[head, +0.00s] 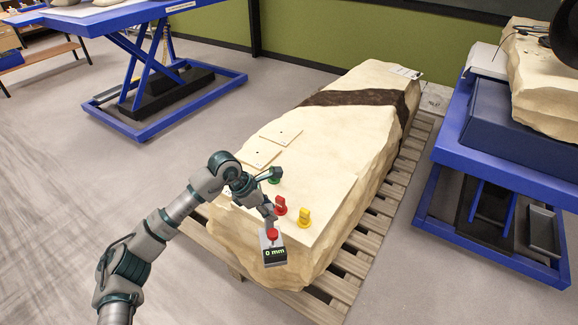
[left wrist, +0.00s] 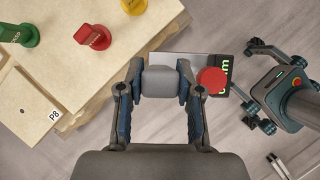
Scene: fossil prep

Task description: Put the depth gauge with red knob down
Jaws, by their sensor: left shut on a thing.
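The depth gauge (head: 273,252) is a grey piece with a dark display reading 0 mm and a red knob (head: 272,234). My left gripper (head: 269,218) is shut on it and holds it by the near end of the pale stone block (head: 330,160). In the left wrist view the gauge (left wrist: 185,66) lies at and beyond the fingertips (left wrist: 162,82), its red knob to their right. There, floor shows around the gauge, beside the block's edge. Whether it touches the block cannot be told. My right gripper is not in view.
On the block's near end stand a green piece (head: 274,175), a red piece (head: 281,205) and a yellow piece (head: 304,217). Two flat plates (head: 282,134) lie behind them. The block rests on a wooden pallet (head: 362,240). A blue lift table (head: 500,180) stands to the right.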

